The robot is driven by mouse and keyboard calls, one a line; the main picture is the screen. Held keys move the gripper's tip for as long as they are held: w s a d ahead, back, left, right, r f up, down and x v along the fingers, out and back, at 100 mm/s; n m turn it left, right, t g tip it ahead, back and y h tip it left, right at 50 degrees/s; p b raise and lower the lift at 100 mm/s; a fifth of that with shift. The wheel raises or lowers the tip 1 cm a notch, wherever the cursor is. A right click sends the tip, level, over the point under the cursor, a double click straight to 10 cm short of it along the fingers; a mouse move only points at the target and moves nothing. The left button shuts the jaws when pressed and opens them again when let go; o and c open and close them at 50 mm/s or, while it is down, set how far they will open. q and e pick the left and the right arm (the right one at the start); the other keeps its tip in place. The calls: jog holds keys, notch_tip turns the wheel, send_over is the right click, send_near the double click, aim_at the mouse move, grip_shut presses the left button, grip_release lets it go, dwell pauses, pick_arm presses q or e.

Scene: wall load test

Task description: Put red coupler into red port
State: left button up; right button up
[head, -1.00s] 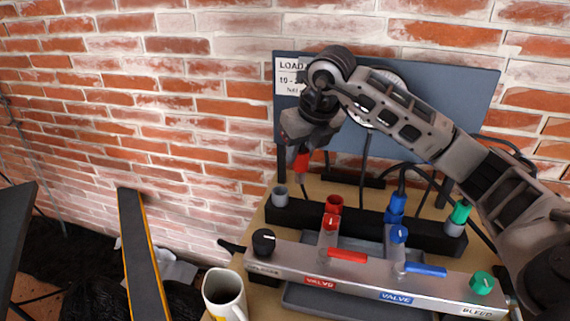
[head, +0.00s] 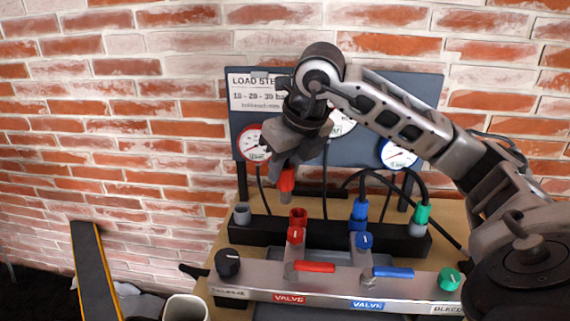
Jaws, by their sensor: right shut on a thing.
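My right gripper (head: 284,168) is shut on the red coupler (head: 287,180), which hangs below the fingers with a grey lower end. The coupler is above and slightly left of the red port (head: 298,216), apart from it in the picture. The red port is an open socket at the back of the valve block. The gap in depth between them is hard to tell. My left gripper does not show.
A grey socket (head: 242,213) stands left of the red port. Blue (head: 359,212) and green (head: 421,217) couplers with hoses are on the right. A grey gauge panel (head: 420,92) stands behind. A white mug (head: 186,308) is at the front left.

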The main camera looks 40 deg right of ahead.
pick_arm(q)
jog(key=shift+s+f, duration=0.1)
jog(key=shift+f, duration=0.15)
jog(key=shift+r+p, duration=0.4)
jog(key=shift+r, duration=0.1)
pick_arm(e)
jog(key=w+d, duration=0.3)
jog(key=d, duration=0.4)
jog(key=shift+w+d, duration=0.3)
jog(key=shift+w, duration=0.05)
